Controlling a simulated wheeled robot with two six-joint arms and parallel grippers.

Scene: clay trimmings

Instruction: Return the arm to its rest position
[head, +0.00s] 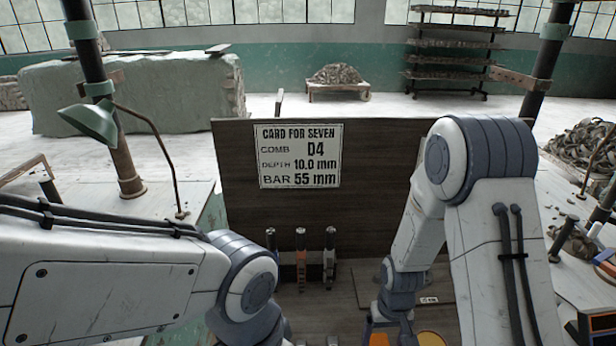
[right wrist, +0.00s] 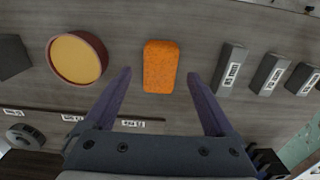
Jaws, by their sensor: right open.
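My right gripper (right wrist: 160,72) is open, with its two dark fingers spread in the right wrist view. An orange, rounded block (right wrist: 161,66) appears between the fingertips, with a gap on each side, and the jaws are not closed on it. How far the fingers are above it I cannot tell. In the head view my right arm reaches down over the bench, and its gripper is not clearly visible at the bottom edge. My left arm comes in from the left, and its gripper is out of frame.
A round yellow-topped dish (right wrist: 77,58) and several labelled grey blocks (right wrist: 230,68) lie on the wooden surface. A dark upright board (head: 380,190) bears a card (head: 300,156) reading comb D4, depth 10.0 mm, bar 55 mm. Three upright tools (head: 301,262) stand before it. A green lamp (head: 95,123) stands left.

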